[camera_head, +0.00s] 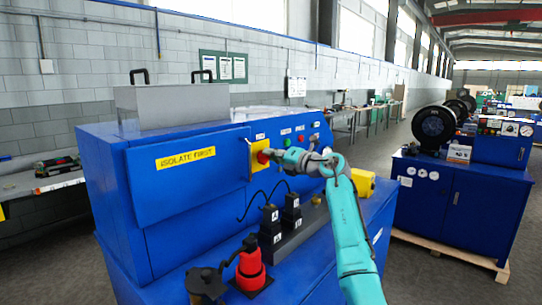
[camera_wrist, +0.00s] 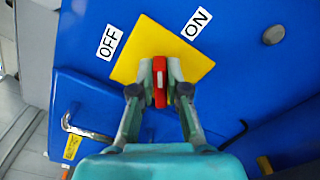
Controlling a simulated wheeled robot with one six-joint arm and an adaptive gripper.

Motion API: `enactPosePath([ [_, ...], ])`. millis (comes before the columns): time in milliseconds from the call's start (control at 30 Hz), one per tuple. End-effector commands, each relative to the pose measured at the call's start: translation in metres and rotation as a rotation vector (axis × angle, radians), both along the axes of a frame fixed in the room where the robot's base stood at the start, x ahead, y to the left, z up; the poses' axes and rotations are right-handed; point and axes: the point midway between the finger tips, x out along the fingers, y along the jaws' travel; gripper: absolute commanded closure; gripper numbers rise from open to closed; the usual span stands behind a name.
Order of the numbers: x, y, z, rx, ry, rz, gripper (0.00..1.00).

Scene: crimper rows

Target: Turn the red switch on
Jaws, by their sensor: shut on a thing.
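The red switch (camera_head: 262,157) is a handle on a yellow plate (camera_head: 257,172) on the front of the blue machine. In the wrist view the red switch (camera_wrist: 159,84) stands upright in the picture, in front of the lower part of the yellow plate (camera_wrist: 150,38). An OFF label (camera_wrist: 109,42) is at the plate's left and an ON label (camera_wrist: 197,22) at its upper right. My gripper (camera_head: 270,156) reaches the switch from the right. In the wrist view its two fingers (camera_wrist: 160,84) are shut on the red handle, one on each side.
The blue machine bears an "ISOLATE FIRST" sign (camera_head: 186,158) left of the switch. Buttons (camera_head: 287,142) are to the switch's right. Black blocks (camera_head: 270,222) with cables and a red plug (camera_head: 250,265) stand on the ledge below. A hooked metal handle (camera_wrist: 85,130) shows low left in the wrist view.

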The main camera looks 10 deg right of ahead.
Motion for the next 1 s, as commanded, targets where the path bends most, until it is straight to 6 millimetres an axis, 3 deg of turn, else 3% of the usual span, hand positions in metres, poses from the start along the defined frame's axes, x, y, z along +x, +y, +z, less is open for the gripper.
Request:
enactPosePath([
  [500,0.0015,-0.0026,-0.0069,0.359,0.262,-0.001,1.0],
  [1000,0.0017,-0.003,-0.0095,0.503,0.367,-0.002,1.0],
])
